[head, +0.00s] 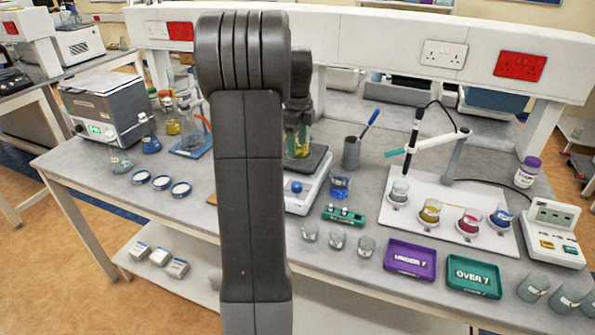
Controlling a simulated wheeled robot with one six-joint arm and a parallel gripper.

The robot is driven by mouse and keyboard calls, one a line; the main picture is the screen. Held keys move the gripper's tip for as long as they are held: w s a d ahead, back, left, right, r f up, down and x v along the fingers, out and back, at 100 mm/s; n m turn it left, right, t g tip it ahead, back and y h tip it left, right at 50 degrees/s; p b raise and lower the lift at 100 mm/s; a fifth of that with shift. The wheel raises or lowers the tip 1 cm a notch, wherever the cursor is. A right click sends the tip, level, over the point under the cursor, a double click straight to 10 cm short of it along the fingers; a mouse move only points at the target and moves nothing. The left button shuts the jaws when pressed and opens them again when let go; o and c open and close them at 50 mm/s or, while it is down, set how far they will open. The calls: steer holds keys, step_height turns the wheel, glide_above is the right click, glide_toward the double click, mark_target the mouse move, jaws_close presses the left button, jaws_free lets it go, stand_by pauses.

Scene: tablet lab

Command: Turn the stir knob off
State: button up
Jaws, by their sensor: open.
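The stirrer (307,190) is a white unit with a dark top plate, standing in the middle of the bench. Its blue round stir knob (296,187) shows on the front face, just right of my arm. The knob's setting is too small to read. A beaker with yellow liquid (299,150) stands on the dark plate. My gripper (297,133) is at the beaker's upper part in the picture, behind and above the knob, and apart from it. It is open. My arm hides the left part of the stirrer.
A blue-liquid beaker (340,187) and a green rack (344,215) stand right of the stirrer. Small empty beakers (338,239) stand in front. A grey holder (351,153) stands behind. Purple (409,258) and green (474,276) trays lie at the front right.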

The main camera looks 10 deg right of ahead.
mark_target(297, 184)
step_height(297, 184, down, 13)
steer(key=shift+s+a+f+p, duration=0.1)
steer(key=shift+s+f+p, duration=0.1)
steer(key=shift+p, duration=0.65)
steer(key=shift+c, duration=0.4)
steer(key=c, duration=0.9)
